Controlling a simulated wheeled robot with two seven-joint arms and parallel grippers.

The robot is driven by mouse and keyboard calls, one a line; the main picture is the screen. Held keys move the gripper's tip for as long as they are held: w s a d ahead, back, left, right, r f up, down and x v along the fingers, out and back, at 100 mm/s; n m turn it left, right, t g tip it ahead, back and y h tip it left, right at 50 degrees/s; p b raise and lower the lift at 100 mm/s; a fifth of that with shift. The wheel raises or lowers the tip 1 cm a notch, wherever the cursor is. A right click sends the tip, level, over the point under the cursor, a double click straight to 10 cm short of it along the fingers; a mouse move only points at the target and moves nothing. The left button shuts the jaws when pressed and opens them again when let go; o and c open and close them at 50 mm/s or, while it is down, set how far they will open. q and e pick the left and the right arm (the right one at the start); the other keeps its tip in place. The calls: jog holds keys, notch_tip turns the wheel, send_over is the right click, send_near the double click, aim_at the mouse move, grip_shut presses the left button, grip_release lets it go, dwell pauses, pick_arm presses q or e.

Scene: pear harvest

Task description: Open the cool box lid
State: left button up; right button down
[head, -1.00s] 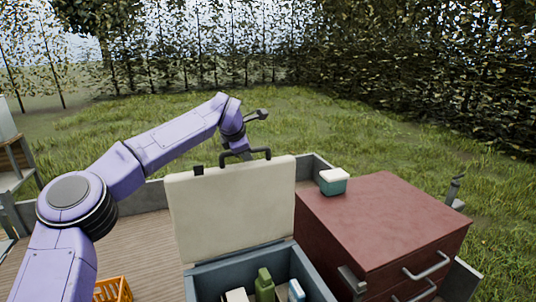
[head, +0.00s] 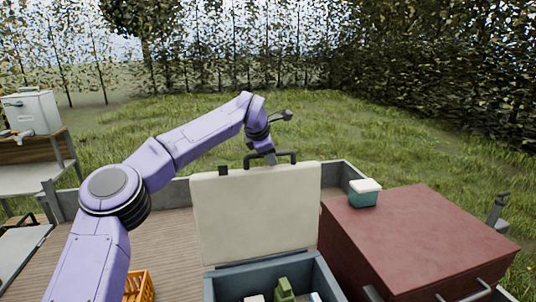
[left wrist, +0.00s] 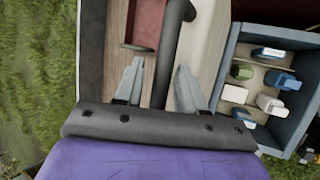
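The cool box (head: 210,285) stands open at the bottom of the head view. Its cream lid (head: 255,215) is raised upright on the far side, with a dark handle (head: 285,155) along its top edge. My left gripper (head: 267,157) is at this handle. In the left wrist view the dark handle bar (left wrist: 165,55) runs between the two spread fingers of my left gripper (left wrist: 159,66), with a gap showing on the left side. Several bottles and cartons (left wrist: 265,75) lie inside the box. My right gripper is in neither view.
A dark red drawer cabinet (head: 420,235) stands right of the box, with a small teal box with a white top (head: 364,193) on it. An orange crate (head: 139,286) is on the plank floor at left. A white container (head: 32,110) stands on a bench further left.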

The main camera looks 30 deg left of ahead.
pick_arm(q)
jog(key=shift+f, duration=0.2)
jog(key=shift+s+r, duration=0.1)
jog(key=b+v, duration=0.3)
jog(key=v, duration=0.7)
jog(key=shift+r, duration=0.25)
jog(key=shift+s, duration=0.1)
jog(key=shift+s+a, duration=0.1)
jog(key=shift+a, duration=0.05)
